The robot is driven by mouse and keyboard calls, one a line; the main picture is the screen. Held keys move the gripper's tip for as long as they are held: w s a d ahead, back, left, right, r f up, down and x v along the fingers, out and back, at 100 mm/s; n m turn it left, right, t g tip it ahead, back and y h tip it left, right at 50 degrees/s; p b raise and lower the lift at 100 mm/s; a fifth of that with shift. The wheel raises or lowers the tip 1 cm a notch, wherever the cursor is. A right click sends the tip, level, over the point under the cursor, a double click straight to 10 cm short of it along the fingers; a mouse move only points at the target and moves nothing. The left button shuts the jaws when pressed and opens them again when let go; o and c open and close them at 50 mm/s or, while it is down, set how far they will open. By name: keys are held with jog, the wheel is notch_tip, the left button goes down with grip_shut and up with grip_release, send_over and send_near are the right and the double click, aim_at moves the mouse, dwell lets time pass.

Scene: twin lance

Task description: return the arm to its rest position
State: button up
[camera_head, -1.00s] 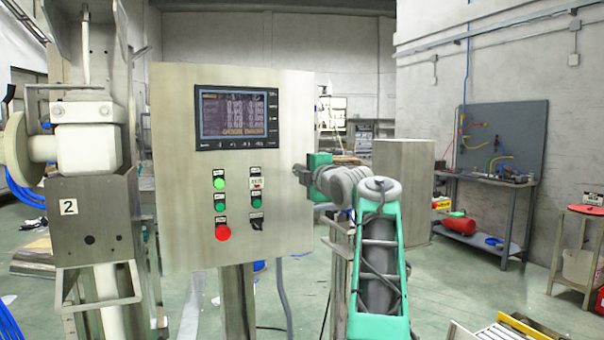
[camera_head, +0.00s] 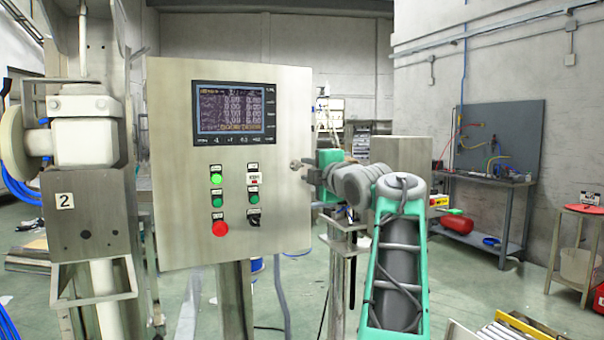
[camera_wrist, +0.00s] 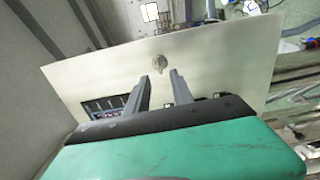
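My arm (camera_head: 400,250), green and grey, stands at the lower right of the head view, bent at the elbow. Its forearm reaches left to my gripper (camera_head: 297,165), which is small and near the right edge of the steel control panel (camera_head: 180,220). In the wrist view the two grey fingers of my gripper (camera_wrist: 160,76) stand apart with nothing between them. Beyond them is a side face of the steel cabinet (camera_wrist: 220,55) with a small round lock (camera_wrist: 159,62). I cannot tell the exact gap to the cabinet.
The panel has a screen (camera_head: 236,112), green buttons and a red button (camera_head: 220,229). A steel machine marked 2 (camera_head: 90,220) stands at the left. A grey cabinet (camera_head: 402,160), a workbench (camera_head: 485,182) and a red stool (camera_head: 582,210) are at the right. Green floor lies open between.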

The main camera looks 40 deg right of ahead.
jog(key=shift+v, duration=0.95)
